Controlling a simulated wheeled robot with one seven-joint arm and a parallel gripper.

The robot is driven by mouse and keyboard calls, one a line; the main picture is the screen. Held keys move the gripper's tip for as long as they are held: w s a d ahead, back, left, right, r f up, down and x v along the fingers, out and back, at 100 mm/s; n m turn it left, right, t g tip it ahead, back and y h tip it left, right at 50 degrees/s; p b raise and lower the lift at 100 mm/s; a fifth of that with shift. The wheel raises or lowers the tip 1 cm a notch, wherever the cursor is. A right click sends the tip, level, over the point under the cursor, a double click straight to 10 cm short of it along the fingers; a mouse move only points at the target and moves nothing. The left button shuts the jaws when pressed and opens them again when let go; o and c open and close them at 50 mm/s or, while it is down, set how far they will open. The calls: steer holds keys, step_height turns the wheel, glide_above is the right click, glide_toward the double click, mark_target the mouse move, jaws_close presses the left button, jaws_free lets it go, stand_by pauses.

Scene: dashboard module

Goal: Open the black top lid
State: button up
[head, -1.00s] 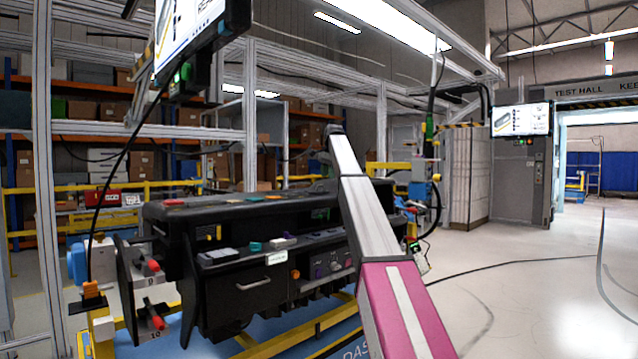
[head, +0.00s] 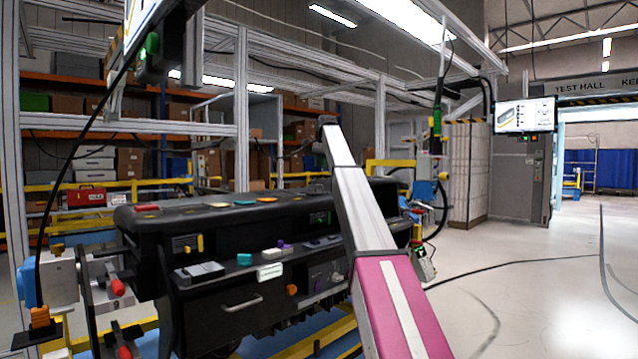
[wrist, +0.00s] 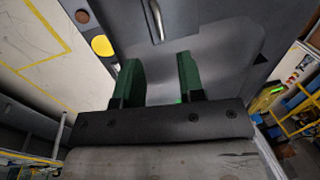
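The black dashboard module (head: 215,318) stands left of centre in the head view. Its long black top (head: 300,205) looks closed, with small coloured pieces on it. I cannot tell exactly where the lid's edges run. A front drawer has a silver handle (head: 241,303). In the wrist view my gripper (wrist: 158,75) has two green fingers, apart and with nothing between them. They point at a dark grey panel (wrist: 225,55) that has a silver handle (wrist: 157,22) and a yellow disc (wrist: 102,45). In the head view my gripper is hidden beyond my arm.
A ledge on the module carries a teal piece (head: 244,259) and other small pieces. Red-tipped levers (head: 117,287) stick out at its left end. A hanging monitor (head: 150,25) is at upper left. Open floor (head: 530,290) lies to the right, with a cable across it.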

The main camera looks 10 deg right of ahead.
steer(key=f, duration=0.2)
steer(key=w+f, duration=0.1)
steer(key=f, duration=0.2)
steer(key=a+f, duration=0.1)
steer(key=f, duration=0.2)
steer(key=shift+w, duration=0.15)
steer(key=shift+r, duration=0.1)
jaws_close()
